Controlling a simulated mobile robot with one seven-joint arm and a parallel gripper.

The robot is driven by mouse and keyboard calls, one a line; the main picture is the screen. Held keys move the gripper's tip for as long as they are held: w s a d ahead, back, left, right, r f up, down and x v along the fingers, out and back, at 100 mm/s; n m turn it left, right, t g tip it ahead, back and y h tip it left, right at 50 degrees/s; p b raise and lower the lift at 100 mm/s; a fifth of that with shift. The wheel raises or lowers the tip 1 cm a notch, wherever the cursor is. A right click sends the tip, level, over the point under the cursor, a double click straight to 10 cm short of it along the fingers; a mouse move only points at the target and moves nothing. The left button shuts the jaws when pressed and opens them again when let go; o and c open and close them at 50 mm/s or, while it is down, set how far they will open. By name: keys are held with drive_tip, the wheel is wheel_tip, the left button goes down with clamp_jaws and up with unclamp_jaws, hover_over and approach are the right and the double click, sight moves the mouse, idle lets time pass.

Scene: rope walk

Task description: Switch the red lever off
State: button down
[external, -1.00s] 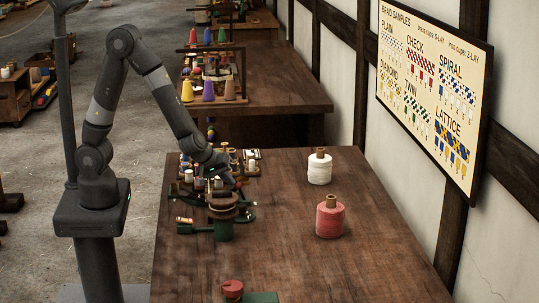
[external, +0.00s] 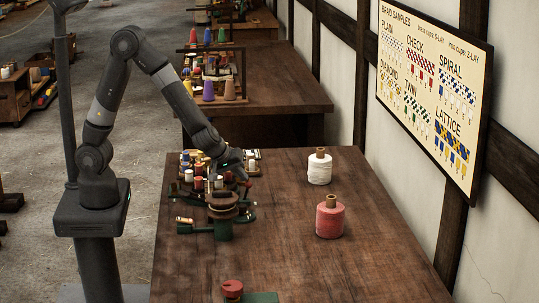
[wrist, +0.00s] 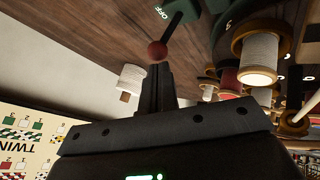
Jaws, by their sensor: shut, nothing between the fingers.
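The lever's round red knob (wrist: 157,51) sits on a dark stem (wrist: 172,23) that rises from a green base (wrist: 186,8) in the wrist view. White "OFF" lettering shows beside the stem at the top edge. My gripper (wrist: 157,68) is shut and empty, its fingertips right at the knob; I cannot tell if they touch it. In the external view my gripper (external: 244,177) is low over the right side of the green braiding machine (external: 223,231), and the lever is too small to make out clearly.
Several bobbins, one white and large (wrist: 259,55), stand close to the right of the lever. A white spool (external: 319,170) and a pink spool (external: 330,217) stand on the table (external: 290,265) to the right. The table's middle is clear.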

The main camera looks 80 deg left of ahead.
drive_tip(key=shift+w, duration=0.75)
drive_tip(key=shift+w, duration=0.1)
drive_tip(key=shift+r, duration=0.1)
drive_tip(key=d+r, duration=0.3)
drive_tip(key=r, duration=0.6)
drive_tip(key=shift+w+r, duration=0.15)
drive_tip(key=shift+r, duration=0.05)
